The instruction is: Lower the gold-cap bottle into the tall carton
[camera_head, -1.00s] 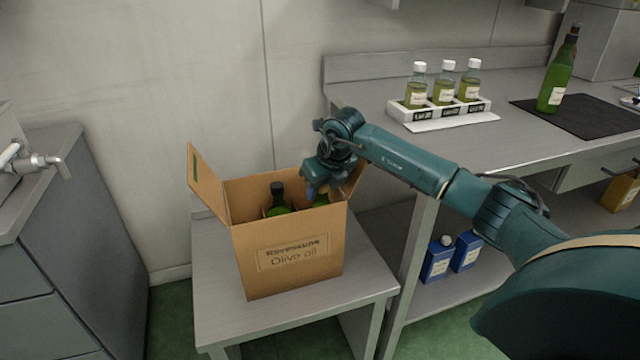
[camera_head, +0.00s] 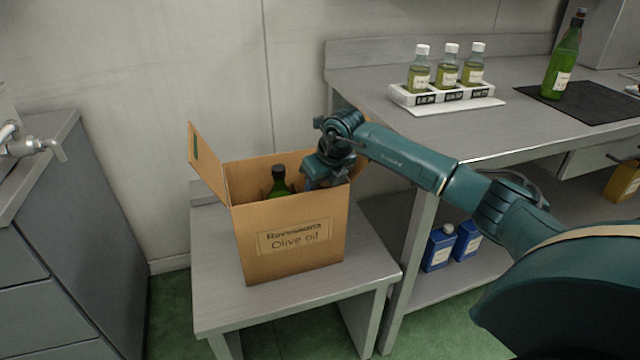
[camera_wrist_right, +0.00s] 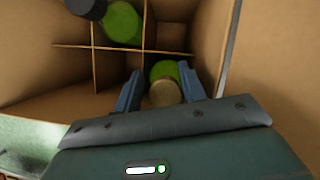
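The tall carton (camera_head: 290,266), an open cardboard box labelled "Olive oil", stands on a small steel table. My right gripper (camera_head: 318,184) reaches into its right side. In the right wrist view my right gripper (camera_wrist_right: 161,85) has its blue fingers on either side of the green gold-cap bottle (camera_wrist_right: 164,94) and appears shut on it. The bottle points down into the carton beside the dividers; its lower part is hidden, and in the head view the front wall and gripper hide it. My left gripper is out of view.
A dark-capped green bottle (camera_head: 279,184) stands in another carton cell. The carton's left flap (camera_head: 206,160) sticks up. On the counter at right are a white rack (camera_head: 447,95) of small bottles and a green bottle (camera_head: 562,66) on a dark mat. Blue containers (camera_head: 438,249) stand below.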

